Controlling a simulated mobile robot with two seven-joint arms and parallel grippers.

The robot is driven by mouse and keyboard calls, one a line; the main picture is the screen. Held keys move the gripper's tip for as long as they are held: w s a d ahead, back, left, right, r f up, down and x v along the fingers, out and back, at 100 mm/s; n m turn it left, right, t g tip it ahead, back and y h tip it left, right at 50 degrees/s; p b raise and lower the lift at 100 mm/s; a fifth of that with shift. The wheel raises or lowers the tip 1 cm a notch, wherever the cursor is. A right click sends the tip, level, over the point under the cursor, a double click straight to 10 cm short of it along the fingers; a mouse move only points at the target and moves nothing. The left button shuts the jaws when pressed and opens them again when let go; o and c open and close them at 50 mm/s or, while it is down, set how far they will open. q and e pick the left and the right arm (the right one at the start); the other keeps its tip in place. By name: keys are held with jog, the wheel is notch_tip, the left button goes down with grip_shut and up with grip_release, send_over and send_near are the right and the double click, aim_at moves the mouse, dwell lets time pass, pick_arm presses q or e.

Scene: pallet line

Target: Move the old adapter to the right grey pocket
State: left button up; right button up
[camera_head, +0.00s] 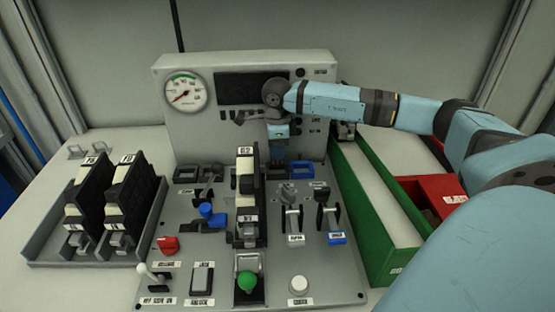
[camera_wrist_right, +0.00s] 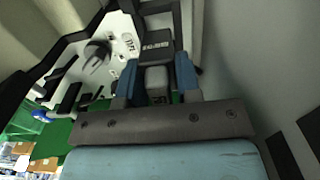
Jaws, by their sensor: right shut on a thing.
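My right gripper (camera_head: 279,132) is in front of the grey cabinet, above the back of the sloping panel. In the right wrist view its blue fingers (camera_wrist_right: 157,82) are shut on a small light grey piece with a black labelled block (camera_wrist_right: 158,42) beyond it. I take this piece to be the old adapter; its label is too small to read. In the head view it is mostly hidden by the gripper. My left gripper is not in view.
A tall black and white module (camera_head: 247,205) stands mid-panel, close to the gripper. Levers (camera_head: 292,220), a green button (camera_head: 247,281) and switches fill the panel front. A grey tray (camera_head: 55,250) with two modules is at left. Green (camera_head: 372,215) and red (camera_head: 433,190) bins are at right.

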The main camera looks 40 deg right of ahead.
aim_at(278, 161)
jog(key=shift+f, duration=2.15)
jog(key=shift+f+b, duration=0.2)
jog(key=shift+b, duration=0.1)
jog(key=o, duration=0.9)
jog(key=shift+o, duration=0.2)
jog(key=shift+r, duration=0.15)
notch_tip(278, 161, up, 12)
jog(key=shift+r+p, duration=0.1)
jog(key=shift+p, duration=0.3)
